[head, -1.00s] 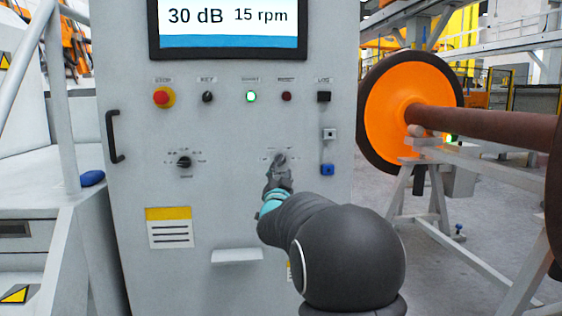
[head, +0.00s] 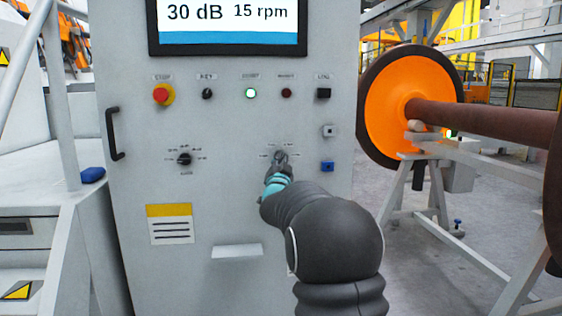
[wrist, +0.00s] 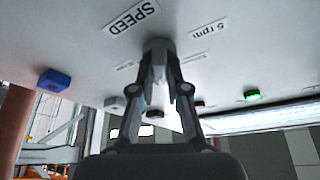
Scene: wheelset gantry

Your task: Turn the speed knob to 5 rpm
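The speed knob (wrist: 157,44) is a grey round dial on the cabinet front, under the upside-down SPEED label (wrist: 132,16) in the wrist view. A 5 rpm label (wrist: 208,38) is beside it. In the head view my gripper (head: 280,163) covers most of the knob. In the wrist view my gripper (wrist: 159,62) has its two fingers close together at the knob, one on each side, and looks shut on it. The knob's pointer is hidden. The display (head: 228,38) reads 30 dB and 15 rpm.
A second dial (head: 184,159) is left of my gripper. A red stop button (head: 162,95), a lit green button (head: 250,93) and a blue switch (head: 327,167) are on the same panel. A small shelf (head: 237,251) juts out below. An orange wheelset (head: 393,105) stands right.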

